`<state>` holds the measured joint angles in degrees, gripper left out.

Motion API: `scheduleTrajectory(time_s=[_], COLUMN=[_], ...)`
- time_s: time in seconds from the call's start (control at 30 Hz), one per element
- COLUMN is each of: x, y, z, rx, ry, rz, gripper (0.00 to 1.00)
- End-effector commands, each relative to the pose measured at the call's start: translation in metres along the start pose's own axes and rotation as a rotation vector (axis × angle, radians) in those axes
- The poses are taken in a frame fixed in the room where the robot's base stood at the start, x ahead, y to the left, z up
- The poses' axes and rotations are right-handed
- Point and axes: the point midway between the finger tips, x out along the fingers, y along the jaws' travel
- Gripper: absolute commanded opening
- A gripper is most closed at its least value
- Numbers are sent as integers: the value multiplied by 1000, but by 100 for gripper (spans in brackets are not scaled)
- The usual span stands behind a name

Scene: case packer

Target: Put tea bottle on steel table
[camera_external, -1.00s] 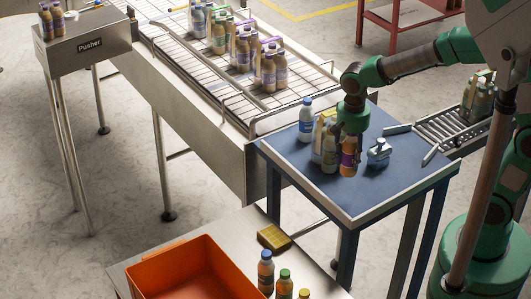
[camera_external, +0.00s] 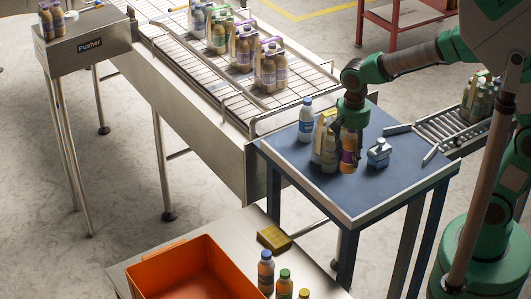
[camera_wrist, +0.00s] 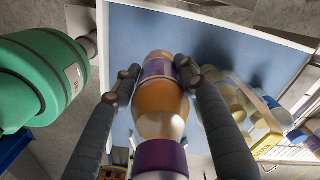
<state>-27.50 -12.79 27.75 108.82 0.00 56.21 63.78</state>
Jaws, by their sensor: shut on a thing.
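My gripper (camera_external: 350,132) is shut on an amber bottle with a purple label (camera_external: 348,158), which looks like the tea bottle. In the wrist view, my gripper's two fingers (camera_wrist: 158,72) press on both sides of this bottle (camera_wrist: 158,102), and its purple cap (camera_wrist: 160,158) points toward the camera. The bottle is about upright over the blue table (camera_external: 385,195), low over its surface; I cannot tell the exact gap. The steel table (camera_external: 222,228) is at the bottom, lower than the blue table, with an orange crate (camera_external: 170,275) on it.
The steel table also bears a yellow box (camera_external: 273,238) and several bottles (camera_external: 265,270). A conveyor (camera_external: 205,75) runs behind.

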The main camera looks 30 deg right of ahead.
Motion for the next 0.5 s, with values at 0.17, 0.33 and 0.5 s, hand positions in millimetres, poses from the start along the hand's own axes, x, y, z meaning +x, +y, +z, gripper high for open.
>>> scheduleTrajectory(time_s=[0.17,0.33,0.5], x=[-27,-38,-40], y=[-1,-12,-38], z=[0,2,6], rx=[0,-15,-50], ry=[2,0,0], rz=[-4,0,-1], gripper=[7,7,7])
